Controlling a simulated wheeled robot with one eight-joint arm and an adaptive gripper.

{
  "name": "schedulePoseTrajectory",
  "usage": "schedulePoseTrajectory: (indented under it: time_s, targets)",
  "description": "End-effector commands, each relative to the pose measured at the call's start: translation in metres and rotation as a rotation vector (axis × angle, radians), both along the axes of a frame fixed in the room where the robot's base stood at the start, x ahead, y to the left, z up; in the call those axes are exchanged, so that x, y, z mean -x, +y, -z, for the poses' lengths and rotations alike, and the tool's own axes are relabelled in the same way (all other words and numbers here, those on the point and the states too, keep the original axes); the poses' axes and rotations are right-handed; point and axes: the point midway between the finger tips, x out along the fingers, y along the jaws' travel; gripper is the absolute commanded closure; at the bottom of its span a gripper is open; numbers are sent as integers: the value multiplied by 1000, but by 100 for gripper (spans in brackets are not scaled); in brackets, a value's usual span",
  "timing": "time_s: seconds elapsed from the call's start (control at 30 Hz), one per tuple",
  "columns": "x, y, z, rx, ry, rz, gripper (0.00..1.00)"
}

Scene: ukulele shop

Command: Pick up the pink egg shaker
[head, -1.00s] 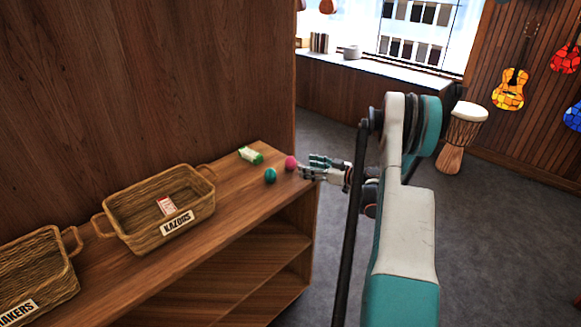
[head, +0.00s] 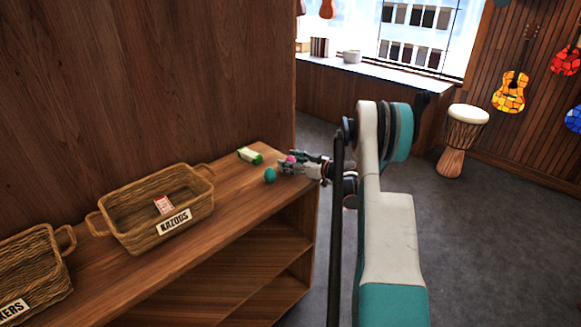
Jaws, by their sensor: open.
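The pink egg shaker (head: 291,159) sits near the right end of the wooden shelf top (head: 232,215). My gripper (head: 287,164) is open, and its fingers are around the pink egg, with one finger on the far side and one on the near side. The fingers partly hide the egg. I cannot tell whether they touch it. A teal egg shaker (head: 270,175) stands just left of and nearer than my fingers.
A green and white box (head: 250,155) lies behind the teal egg. A wicker basket labelled KAZOOS (head: 128,240) holds a small red-and-white packet (head: 163,205). Another wicker basket (head: 35,268) stands at far left. A tall wooden panel (head: 150,80) rises behind the shelf.

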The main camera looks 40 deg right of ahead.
Motion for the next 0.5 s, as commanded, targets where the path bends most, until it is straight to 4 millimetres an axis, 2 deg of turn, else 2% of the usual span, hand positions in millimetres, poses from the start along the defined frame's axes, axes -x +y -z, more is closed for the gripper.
schedulePoseTrajectory:
  time_s: [0.07, 0.27, 0.5]
  targets:
    - [0, 0, 0, 0, 0, 0, 44]
    - [0, 0, 0, 0, 0, 0, 89]
    - [0, 0, 0, 0, 0, 0, 89]
